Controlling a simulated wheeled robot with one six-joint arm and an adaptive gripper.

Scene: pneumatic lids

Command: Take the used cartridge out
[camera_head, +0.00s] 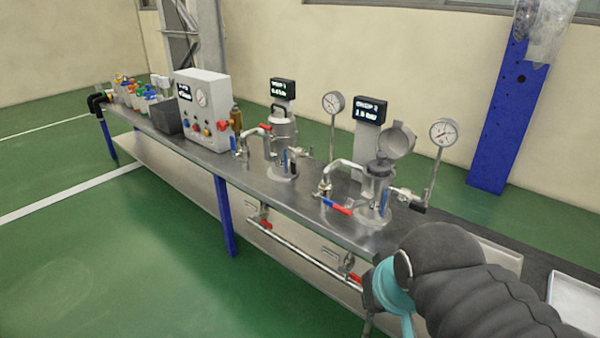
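The right metal vessel (373,200) stands on the bench with its round lid (397,139) swung up open. A dark grey round top (380,167) shows at its mouth; I cannot tell whether this is the used cartridge. The left vessel (282,140) has its lid on, with a dark handle on top. My arm, with a dark ribbed cover and a teal joint, is at the lower right, in front of the bench's right end. My gripper's fingers do not show.
A control box (203,105), a dark bin (167,118) and several small coloured items stand at the bench's left. Pipes, gauges (443,132) and valve handles (335,207) crowd the vessels. A white tray (577,300) is at the far right. The green floor in front is clear.

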